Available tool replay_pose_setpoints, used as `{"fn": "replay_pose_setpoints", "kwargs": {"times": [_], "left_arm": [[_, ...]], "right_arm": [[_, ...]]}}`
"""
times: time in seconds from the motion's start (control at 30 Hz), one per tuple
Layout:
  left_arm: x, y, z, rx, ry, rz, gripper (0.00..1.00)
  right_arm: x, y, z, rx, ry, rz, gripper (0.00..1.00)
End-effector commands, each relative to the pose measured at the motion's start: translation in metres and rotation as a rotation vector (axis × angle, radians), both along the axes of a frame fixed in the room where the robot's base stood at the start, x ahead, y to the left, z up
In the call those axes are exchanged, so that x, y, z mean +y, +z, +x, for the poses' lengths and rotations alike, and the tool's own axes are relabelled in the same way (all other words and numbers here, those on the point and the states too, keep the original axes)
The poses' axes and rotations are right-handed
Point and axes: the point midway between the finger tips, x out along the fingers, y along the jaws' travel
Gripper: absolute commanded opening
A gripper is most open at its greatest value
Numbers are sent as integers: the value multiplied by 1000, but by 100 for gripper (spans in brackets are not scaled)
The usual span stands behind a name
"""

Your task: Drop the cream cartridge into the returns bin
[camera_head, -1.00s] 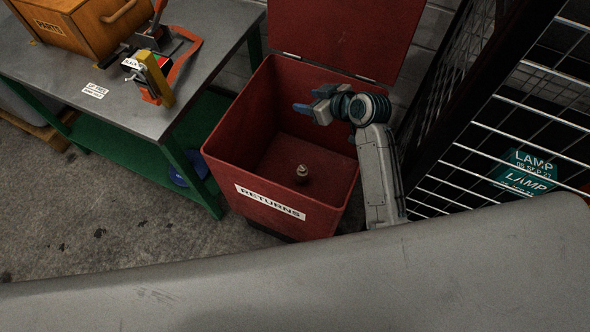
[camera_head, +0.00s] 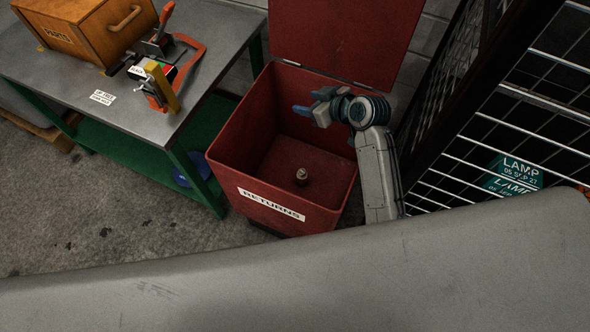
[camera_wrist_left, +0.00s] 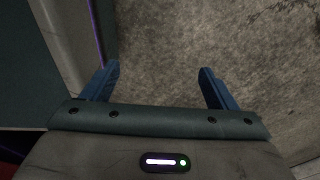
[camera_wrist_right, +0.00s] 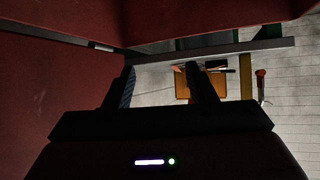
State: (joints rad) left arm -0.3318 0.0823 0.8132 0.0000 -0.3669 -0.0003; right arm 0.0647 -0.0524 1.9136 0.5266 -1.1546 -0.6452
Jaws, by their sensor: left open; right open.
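The red returns bin (camera_head: 272,209) stands open with its lid (camera_head: 345,38) raised at the back. My right gripper (camera_head: 312,103) is open and empty, over the back part of the bin, above the cartridge. In the right wrist view my right gripper (camera_wrist_right: 160,70) has nothing between its fingers, with red bin surfaces around it. My left gripper (camera_wrist_left: 160,72) shows only in its wrist view, open and empty above concrete floor. The cartridge does not show in either wrist view.
A grey-topped bench (camera_head: 60,78) with green legs stands left of the bin. It carries a wooden parts box (camera_head: 95,30) and an orange and yellow clamp fixture (camera_head: 165,85). A wire mesh cage (camera_head: 480,110) stands close on the right. Floor at left front is clear.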

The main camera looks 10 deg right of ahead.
Motion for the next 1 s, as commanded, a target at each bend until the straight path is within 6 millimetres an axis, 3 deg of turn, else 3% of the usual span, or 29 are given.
{"fn": "replay_pose_setpoints", "kwargs": {"times": [0.17,0.7,1.0], "left_arm": [[2,-2,-30,9,4,0,80],[1,39,-39,11,4,-1,80],[1,43,-42,15,4,-2,80]], "right_arm": [[5,5,-21,2,0,1,51],[28,15,-124,3,-2,2,51],[33,15,-146,-1,0,1,51]]}}
